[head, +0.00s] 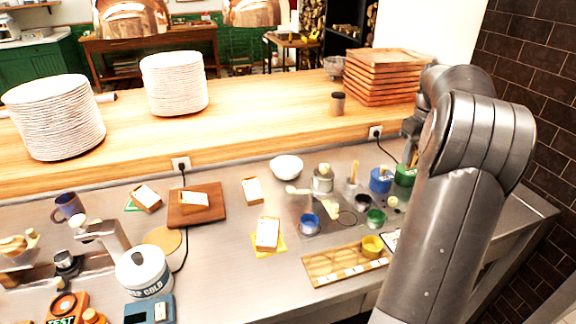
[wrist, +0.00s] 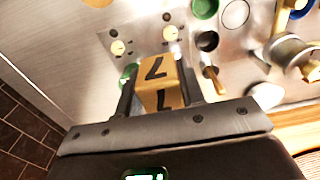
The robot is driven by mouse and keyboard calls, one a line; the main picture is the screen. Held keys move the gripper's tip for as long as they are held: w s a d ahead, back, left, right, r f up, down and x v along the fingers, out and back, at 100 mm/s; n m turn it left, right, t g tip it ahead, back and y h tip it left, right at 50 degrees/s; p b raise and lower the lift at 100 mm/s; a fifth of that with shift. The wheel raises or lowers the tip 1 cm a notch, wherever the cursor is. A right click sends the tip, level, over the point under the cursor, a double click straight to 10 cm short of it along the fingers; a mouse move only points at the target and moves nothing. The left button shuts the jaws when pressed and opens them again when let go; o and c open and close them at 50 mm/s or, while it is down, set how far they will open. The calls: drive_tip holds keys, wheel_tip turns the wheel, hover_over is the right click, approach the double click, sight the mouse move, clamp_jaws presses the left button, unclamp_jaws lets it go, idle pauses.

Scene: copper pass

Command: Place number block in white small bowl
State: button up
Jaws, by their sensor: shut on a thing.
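My gripper (wrist: 160,98) is shut on a wooden number block (wrist: 160,80) with a black 7 on its visible faces, seen in the wrist view. In the head view my arm hides the block and most of the gripper. The white small bowl (head: 286,167) stands upright on the metal counter, left of the pot, well to the left of my arm.
A metal pot (head: 322,180), a blue cup (head: 309,224), a green cup (head: 376,217) and a black cup (head: 362,202) stand between bowl and arm. A wooden tray (head: 340,264) lies in front. The raised wooden shelf (head: 260,118) runs behind. A small card box (head: 252,191) stands near the bowl.

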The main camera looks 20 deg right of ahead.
drive_tip(key=w+a, duration=0.3)
drive_tip(key=w, duration=0.1)
drive_tip(key=w+a, duration=0.3)
drive_tip(key=w, duration=0.1)
drive_tip(key=w+a, duration=0.3)
drive_tip(key=w, duration=0.1)
drive_tip(key=shift+w+f, duration=0.15)
drive_tip(key=shift+w, duration=0.15)
drive_tip(key=w+a, duration=0.8)
drive_tip(key=a, duration=0.2)
approach(287, 167)
drive_tip(key=s+f, duration=0.1)
drive_tip(key=s, duration=0.1)
drive_tip(key=s+a+f, duration=0.1)
drive_tip(key=s, duration=0.1)
drive_tip(key=shift+f, duration=0.2)
drive_tip(key=shift+w+a+f, duration=0.2)
drive_tip(key=shift+a+f, duration=0.05)
drive_tip(key=shift+f, duration=1.9)
drive_tip(key=o, duration=0.5)
drive_tip(key=shift+f, duration=0.2)
drive_tip(key=shift+o, duration=1.1)
